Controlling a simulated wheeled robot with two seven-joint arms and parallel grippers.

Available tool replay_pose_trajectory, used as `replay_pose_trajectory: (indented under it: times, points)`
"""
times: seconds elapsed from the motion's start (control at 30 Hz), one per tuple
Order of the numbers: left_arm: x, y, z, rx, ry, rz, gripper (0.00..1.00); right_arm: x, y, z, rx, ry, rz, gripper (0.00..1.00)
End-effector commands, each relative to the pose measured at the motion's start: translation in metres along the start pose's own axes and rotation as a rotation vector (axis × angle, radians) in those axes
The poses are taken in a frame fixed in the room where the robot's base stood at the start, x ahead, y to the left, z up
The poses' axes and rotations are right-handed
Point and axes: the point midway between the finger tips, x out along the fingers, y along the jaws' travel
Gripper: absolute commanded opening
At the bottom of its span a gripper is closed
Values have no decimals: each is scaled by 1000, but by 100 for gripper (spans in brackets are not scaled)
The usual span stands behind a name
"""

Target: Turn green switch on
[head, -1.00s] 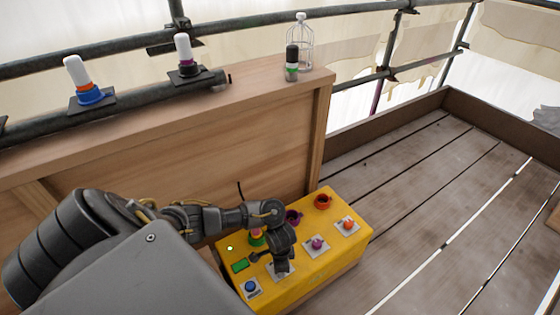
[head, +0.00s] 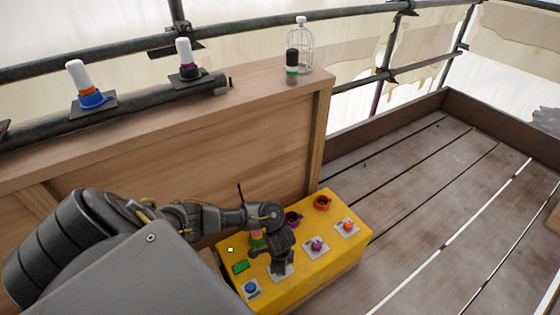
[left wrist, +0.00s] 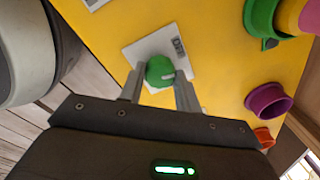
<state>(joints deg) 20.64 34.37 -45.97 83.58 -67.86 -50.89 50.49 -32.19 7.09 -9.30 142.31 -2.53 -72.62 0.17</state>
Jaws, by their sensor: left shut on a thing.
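The green switch is a round green knob (left wrist: 160,70) on a white plate (left wrist: 150,47) in the left wrist view. A pale mark shows on the knob, and a small dark label on the plate. The plate is on top of the yellow control box (head: 330,262). My left gripper (left wrist: 159,92) is shut on the green knob, one finger on each side. In the head view my left gripper (head: 282,266) is over the same plate and hides the knob. My right gripper is in neither view.
The box also carries a blue knob (head: 250,287), a purple knob (head: 316,245), an orange-red knob (head: 347,226), a small lit lamp (head: 230,250) and coloured round sockets along its back edge. A wooden panel (head: 200,150) stands behind. The plank floor at right is clear.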

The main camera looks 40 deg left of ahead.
Motion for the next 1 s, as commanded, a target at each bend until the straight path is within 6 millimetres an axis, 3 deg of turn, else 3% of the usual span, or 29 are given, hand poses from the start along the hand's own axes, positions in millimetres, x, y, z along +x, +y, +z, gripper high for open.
replay_pose_trajectory:
  times: [0.2,0.5,1.0]
  points:
    - [-2,-1,1,202,7,-1,10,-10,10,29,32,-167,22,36]
    - [-1,-2,1,487,20,-1,10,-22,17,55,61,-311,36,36]
    - [0,-3,1,959,43,-1,10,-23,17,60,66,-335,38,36]
